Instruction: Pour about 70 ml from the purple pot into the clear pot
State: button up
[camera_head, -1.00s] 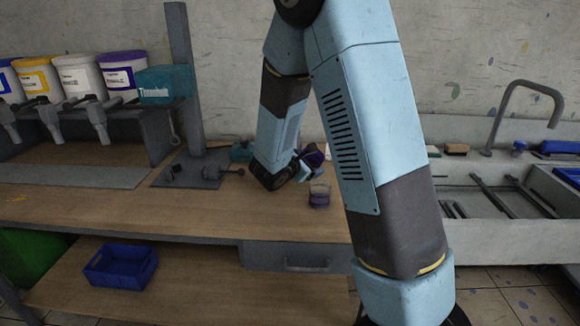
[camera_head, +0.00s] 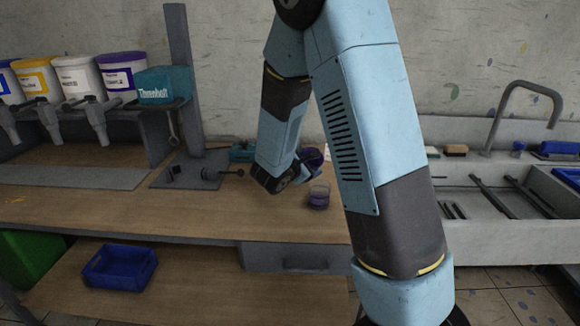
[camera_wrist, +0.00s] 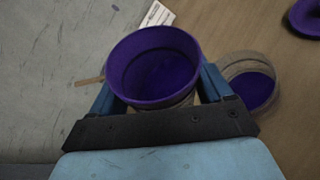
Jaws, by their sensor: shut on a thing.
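The purple pot (camera_wrist: 153,75) is between the fingers of my gripper (camera_wrist: 158,98), which is shut on it, in the wrist view. Purple liquid shows inside it. In the head view the purple pot (camera_head: 312,157) is small, partly behind my arm. The clear pot (camera_wrist: 249,82) stands on the table just right of the purple pot in the wrist view, with purple liquid in its bottom. It also shows in the head view (camera_head: 319,196), upright, with liquid in its lower part. Part of my gripper (camera_head: 303,173) is hidden in the head view.
A purple round thing (camera_wrist: 307,16) lies at the wrist view's upper right corner. A white label card (camera_wrist: 157,14) lies near the purple pot. A sink (camera_head: 500,220) is at the right. Dispenser buckets (camera_head: 77,74) stand at the left. Wooden table (camera_head: 150,210) is clear in front.

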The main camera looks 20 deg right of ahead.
jog(key=shift+m+t, duration=0.3)
jog(key=shift+m, duration=0.3)
dwell(0.6)
jog(key=shift+m+t, duration=0.8)
jog(key=shift+m, duration=0.3)
dwell(0.5)
jog(key=shift+r+n+g, duration=0.1)
jog(key=shift+n+g, duration=0.4)
jog(key=shift+n, duration=0.3)
jog(key=shift+n+g, duration=0.6)
jog(key=shift+n, duration=0.7)
